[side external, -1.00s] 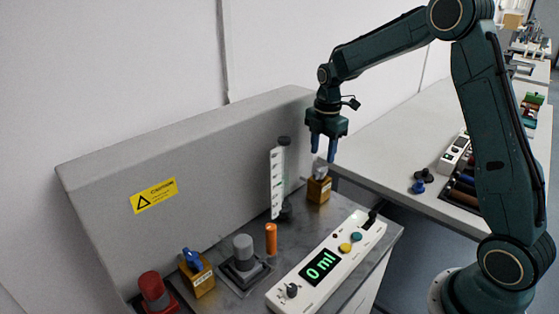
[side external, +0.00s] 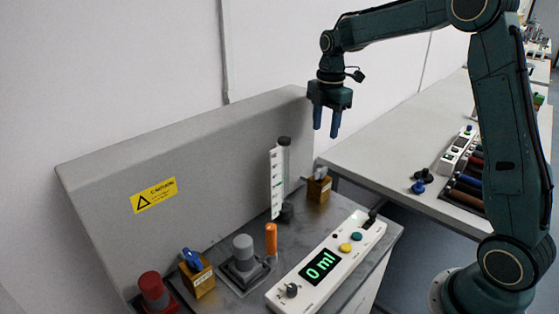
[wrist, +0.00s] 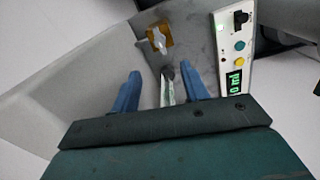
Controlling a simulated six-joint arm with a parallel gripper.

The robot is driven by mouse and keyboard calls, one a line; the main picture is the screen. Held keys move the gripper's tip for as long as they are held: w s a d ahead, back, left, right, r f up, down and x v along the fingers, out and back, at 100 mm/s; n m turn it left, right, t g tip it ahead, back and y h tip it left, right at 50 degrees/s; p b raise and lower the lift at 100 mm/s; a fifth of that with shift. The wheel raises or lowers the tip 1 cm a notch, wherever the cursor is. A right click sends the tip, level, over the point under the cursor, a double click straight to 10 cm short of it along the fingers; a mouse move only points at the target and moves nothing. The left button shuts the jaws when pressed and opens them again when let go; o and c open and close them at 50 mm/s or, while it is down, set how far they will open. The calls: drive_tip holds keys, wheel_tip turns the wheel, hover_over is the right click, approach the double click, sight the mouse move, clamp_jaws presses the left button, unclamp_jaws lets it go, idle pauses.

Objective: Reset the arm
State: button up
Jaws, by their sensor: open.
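My gripper (side external: 327,121) has blue fingers that are apart and empty. It hangs pointing down, in the air above the far end of the grey machine's work surface. In the wrist view my gripper (wrist: 163,85) shows its two blue fingers spread wide, with the top of the clear tube (wrist: 168,76) seen below and between them. In the side view the tube (side external: 284,165) stands upright beside a white scale strip (side external: 276,184). Nothing is held.
A white panel (side external: 327,262) reads "0 ml". An orange cylinder (side external: 271,239), a grey-capped piece (side external: 243,258), another valve block (side external: 197,273) and a red knob (side external: 152,286) line the surface. A white table (side external: 400,140) stands at right.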

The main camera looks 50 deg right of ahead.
drive_tip(key=s+a+r+m+t, duration=0.1)
drive_tip(key=s+a+r+m, duration=0.3)
drive_tip(key=s, duration=0.2)
drive_tip(key=s+a+r+m+t, duration=0.1)
drive_tip(key=s+a+r+m, duration=0.3)
drive_tip(key=s, duration=0.3)
drive_tip(key=s+a+f+m+t, duration=0.1)
drive_tip(key=s+a+m, duration=0.1)
drive_tip(key=s+m, duration=0.2)
drive_tip(key=s+a+f+m+t, duration=0.1)
drive_tip(key=s+m, duration=0.3)
drive_tip(key=s, duration=0.6)
drive_tip(key=shift+s+a+t, duration=0.35)
drive_tip(key=shift+a+t, duration=0.25)
drive_tip(key=shift+a, duration=0.3)
